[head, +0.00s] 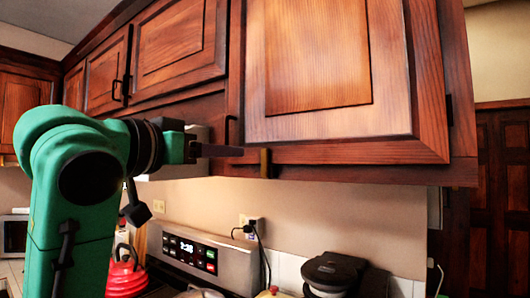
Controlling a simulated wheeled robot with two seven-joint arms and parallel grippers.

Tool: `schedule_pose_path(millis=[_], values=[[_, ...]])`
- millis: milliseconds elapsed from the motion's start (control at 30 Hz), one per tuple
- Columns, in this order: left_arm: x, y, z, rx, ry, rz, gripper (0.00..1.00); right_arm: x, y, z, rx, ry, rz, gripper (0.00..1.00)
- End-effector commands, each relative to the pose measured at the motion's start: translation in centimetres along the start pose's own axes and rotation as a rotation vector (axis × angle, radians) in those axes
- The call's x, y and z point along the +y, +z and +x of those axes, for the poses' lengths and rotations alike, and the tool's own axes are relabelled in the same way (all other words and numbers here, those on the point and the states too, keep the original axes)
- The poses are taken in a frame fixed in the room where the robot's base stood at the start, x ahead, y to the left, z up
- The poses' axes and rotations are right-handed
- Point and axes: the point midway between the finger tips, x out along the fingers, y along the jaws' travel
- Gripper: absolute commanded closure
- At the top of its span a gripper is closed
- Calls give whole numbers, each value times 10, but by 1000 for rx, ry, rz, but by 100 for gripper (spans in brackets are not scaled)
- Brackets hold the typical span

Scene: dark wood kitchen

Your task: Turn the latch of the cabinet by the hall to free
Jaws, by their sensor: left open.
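The wooden cabinet (345,135) by the hall hangs at the upper right, and its door looks shut. A dark handle (230,130) is just left of the door, partly hidden by my gripper. My left gripper (238,152) is open, pointing right at the latch, with its dark fingertip a little to the left of it. A small gap seems to separate them; I cannot tell the depth. My right gripper is out of view.
Below stand a stove with a lit control panel (192,250), a red kettle (125,270) and a black appliance (335,272). A dark hall door (503,190) is at the far right. The space just under the cabinet is clear.

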Motion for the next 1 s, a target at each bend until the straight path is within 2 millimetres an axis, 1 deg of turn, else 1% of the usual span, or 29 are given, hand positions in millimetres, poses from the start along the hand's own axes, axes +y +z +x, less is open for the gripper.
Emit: schedule_pose_path(millis=[33, 100, 200, 300, 400, 500, 567, 800, 867, 900, 933, 1000], values=[[0, -5, 13, -6, 1, -2, 49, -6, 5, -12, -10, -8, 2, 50], [0, -6, 32, -8, 2, -2, 49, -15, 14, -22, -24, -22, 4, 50], [0, -6, 60, -7, 1, -2, 49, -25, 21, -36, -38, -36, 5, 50], [0, -6, 86, -7, 1, -1, 49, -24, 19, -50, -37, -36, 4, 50], [0, -5, 106, -5, 1, -1, 49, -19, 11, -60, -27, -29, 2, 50], [0, -3, 118, -4, -1, 1, 49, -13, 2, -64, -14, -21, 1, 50], [0, -2, 122, -2, 0, 1, 49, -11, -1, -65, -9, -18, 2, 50], [0, 1, 124, -1, 0, 2, 49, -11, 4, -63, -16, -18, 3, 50], [0, 1, 123, -1, 0, 1, 72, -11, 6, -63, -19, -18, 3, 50], [0, 1, 123, -1, 0, 1, 87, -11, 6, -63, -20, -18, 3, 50], [0, 1, 123, -1, 0, 1, 98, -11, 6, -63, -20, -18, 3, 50], [0, 1, 123, -2, 0, 1, 100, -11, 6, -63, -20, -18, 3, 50]])
